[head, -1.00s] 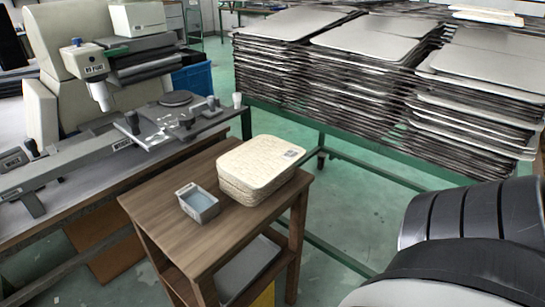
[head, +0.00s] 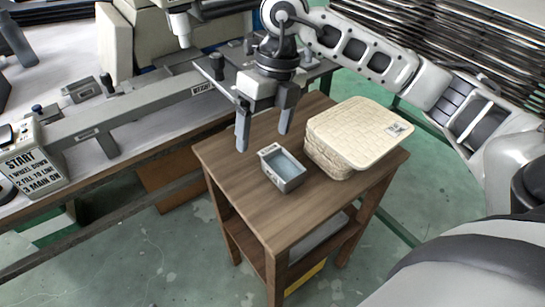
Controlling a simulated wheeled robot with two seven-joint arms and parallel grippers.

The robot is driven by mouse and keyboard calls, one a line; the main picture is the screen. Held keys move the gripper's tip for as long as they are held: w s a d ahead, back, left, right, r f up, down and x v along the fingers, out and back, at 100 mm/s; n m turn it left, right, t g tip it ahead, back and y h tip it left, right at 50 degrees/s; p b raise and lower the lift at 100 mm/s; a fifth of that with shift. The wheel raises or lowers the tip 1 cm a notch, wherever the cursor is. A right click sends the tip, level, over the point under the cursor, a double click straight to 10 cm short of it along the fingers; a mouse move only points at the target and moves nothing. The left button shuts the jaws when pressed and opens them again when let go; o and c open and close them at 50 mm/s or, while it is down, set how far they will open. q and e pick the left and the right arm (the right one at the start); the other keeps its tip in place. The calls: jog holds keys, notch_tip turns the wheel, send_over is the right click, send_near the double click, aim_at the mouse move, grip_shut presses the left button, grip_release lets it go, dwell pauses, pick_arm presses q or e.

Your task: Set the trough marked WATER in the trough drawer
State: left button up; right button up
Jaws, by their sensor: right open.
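A small grey trough (head: 284,168) with bluish contents or a bluish inside stands upright on the wooden table (head: 237,185), left of the lidded basket. A label shows on its rim, too small to read. My right gripper (head: 262,142) is open and empty, pointing down just behind and above the trough, its two fingers apart. It does not appear to touch the trough. My left gripper is not in view. I cannot make out which part is the trough drawer.
A cream woven basket (head: 349,140) with a lid stands close right of the trough. A long grey machine bed (head: 120,112) runs along the bench at the left. A white START sign block (head: 33,163) sits at its left end. Stacked metal trays (head: 420,42) stand behind my right arm.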

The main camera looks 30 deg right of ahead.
jog(key=w+d+r+m+h, duration=0.1)
jog(key=w+d+r+h, duration=0.1)
jog(key=d, duration=0.3)
send_over(280, 170)
jog(key=shift+t+h, duration=0.3)
jog(key=f, duration=1)
jog(key=shift+s+d, duration=0.2)
jog(key=shift+d, duration=0.05)
jog(key=shift+w+a+f, duration=0.1)
jog(key=shift+a+f, duration=0.05)
jog(key=shift+f, duration=1.25)
jog(key=shift+a+f, duration=0.15)
jog(key=shift+f, duration=1.2)
jog(key=c, duration=1.4)
jog(key=shift+o, duration=0.2)
jog(key=shift+r, duration=0.1)
